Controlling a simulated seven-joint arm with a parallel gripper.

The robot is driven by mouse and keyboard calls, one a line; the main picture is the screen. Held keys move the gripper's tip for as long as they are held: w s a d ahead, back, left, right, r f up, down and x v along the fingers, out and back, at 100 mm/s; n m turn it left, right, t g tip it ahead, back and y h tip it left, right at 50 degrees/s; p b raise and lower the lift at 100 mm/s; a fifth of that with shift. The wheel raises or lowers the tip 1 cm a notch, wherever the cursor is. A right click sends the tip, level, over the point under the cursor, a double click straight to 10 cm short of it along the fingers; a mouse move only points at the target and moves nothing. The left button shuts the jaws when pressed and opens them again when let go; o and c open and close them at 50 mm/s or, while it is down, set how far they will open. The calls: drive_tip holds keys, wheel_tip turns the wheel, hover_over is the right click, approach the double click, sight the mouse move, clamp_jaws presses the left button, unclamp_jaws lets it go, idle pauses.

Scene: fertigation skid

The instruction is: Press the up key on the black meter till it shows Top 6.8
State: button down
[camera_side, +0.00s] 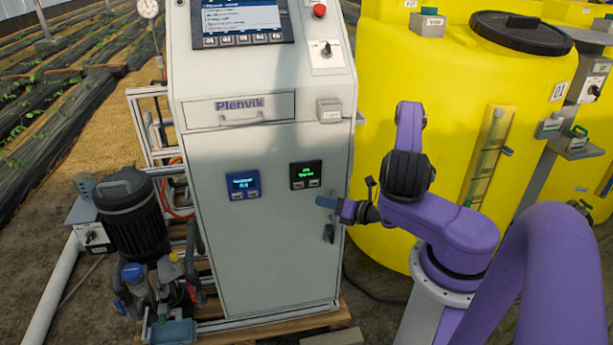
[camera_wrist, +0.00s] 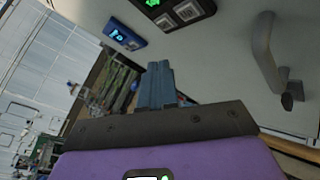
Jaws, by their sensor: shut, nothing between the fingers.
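The black meter (camera_side: 306,175) sits on the right half of the grey cabinet door, with green text too small to read and keys along its lower edge. In the wrist view the black meter (camera_wrist: 172,10) is cut off by the top edge, with two grey square keys showing. My gripper (camera_side: 322,201) is shut and empty, its blue-grey fingers below and to the right of the black meter, apart from its keys. In the wrist view my gripper (camera_wrist: 160,70) points up toward the door, below the meter.
A blue meter (camera_side: 243,185) is left of the black one, also in the wrist view (camera_wrist: 125,35). A door handle (camera_side: 328,233) is just below my gripper, large at right in the wrist view (camera_wrist: 272,60). A yellow tank (camera_side: 400,75) stands right of the cabinet.

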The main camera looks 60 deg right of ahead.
sight(320, 190)
idle(0.4)
drive_tip(key=s+a, duration=0.2)
drive_tip(key=shift+s+a, duration=0.35)
drive_tip(key=shift+w, duration=0.1)
drive_tip(key=w+d, duration=0.6)
idle(0.7)
drive_tip(key=shift+w+d, duration=0.15)
drive_tip(key=shift+d, duration=0.1)
idle(1.7)
drive_tip(key=shift+w+d, duration=0.15)
